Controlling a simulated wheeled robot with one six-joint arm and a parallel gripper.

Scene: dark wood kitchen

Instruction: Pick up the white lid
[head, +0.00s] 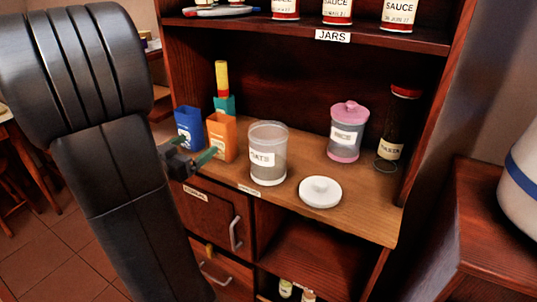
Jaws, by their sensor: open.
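The white lid (320,192) lies flat on the wooden shelf near its front edge, with its round knob facing up. It sits just right of a clear jar with a white label (268,153), which stands without a lid. My gripper (207,162) is at the left end of the shelf, in front of the orange box, well to the left of the lid. Its fingers are open and empty. My dark arm covers the left part of the view.
An orange box (221,138) and a blue box (189,127) stand at the shelf's left. A pink-lidded jar (345,132) and a dark bottle with a red cap (396,130) stand behind the lid. An upper shelf (300,32) holds sauce jars. A dark cabinet (480,230) stands at right.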

